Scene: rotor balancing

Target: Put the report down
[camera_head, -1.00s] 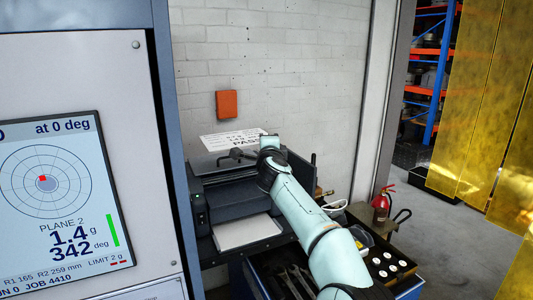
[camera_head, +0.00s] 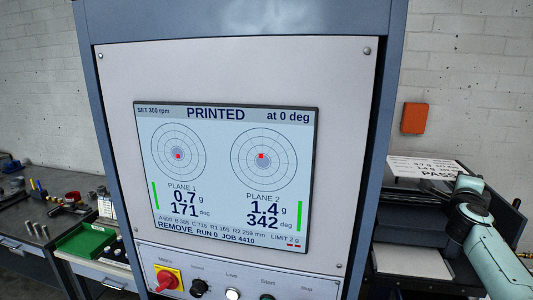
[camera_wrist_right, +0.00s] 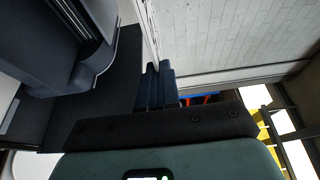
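The report (camera_head: 425,167) is a white printed sheet with dark lines of text and a large word starting "PAS". In the head view it shows above the dark printer (camera_head: 400,226), at the right. My right gripper (camera_head: 427,185) is at the sheet's near edge, over the printer top. In the right wrist view the two fingers (camera_wrist_right: 157,85) are close together with a thin pale strip, the sheet seen nearly edge-on (camera_wrist_right: 148,30), running out from between them. The gripper looks shut on the report. My left gripper is in no view.
The balancing machine's cabinet fills the middle, its screen (camera_head: 226,178) reading "PRINTED" and "REMOVE". Blank paper (camera_head: 410,262) lies in the printer's lower tray. A workbench with a green tray (camera_head: 86,240) and small parts stands at the left. An orange box (camera_head: 415,118) hangs on the wall.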

